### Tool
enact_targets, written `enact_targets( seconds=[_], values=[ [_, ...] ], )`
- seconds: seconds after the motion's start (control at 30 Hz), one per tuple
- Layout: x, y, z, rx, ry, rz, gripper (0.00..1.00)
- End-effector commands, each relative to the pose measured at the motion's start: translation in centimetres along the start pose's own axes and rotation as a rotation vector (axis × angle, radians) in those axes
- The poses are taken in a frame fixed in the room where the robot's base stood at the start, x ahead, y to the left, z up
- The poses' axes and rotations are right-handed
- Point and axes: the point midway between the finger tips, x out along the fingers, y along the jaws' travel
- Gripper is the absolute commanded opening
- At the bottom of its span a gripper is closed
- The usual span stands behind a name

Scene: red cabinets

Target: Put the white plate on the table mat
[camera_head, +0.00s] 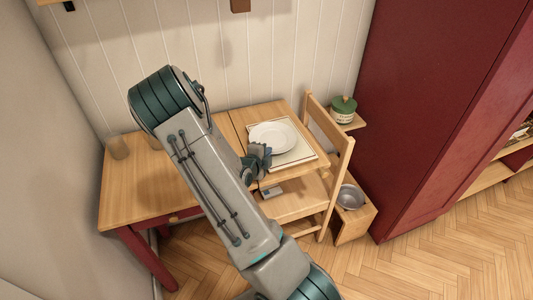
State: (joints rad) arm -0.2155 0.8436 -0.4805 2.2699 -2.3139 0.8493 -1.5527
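The white plate (273,137) is round and lies over the table mat, overlapping its back left part. I cannot tell whether the plate rests flat on it or is held slightly above. The table mat (304,153) is pale with a thin dark border and lies on the right part of the wooden table. My gripper (262,154) is at the plate's front left edge. Its fingers are small and partly hidden, so I cannot tell whether they are open or shut on the rim.
A wooden chair (337,170) stands close at the right. Beyond it are a green-lidded pot (343,110), a metal bowl (350,197) and a tall red cabinet (425,120).

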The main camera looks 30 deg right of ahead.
Motion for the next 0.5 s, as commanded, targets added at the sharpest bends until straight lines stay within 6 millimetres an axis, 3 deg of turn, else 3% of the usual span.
enact_targets(
  seconds=[0.17, 0.23, 0.5],
  values=[
    [0.07, 0.08, 0.02, 0.000, 0.000, -0.002, 0.00],
    [0.06, 0.15, 0.02, 0.000, 0.000, 0.000, 0.12],
    [0.03, 0.08, 0.00, 0.000, 0.000, 0.000, 0.12]
  ],
)
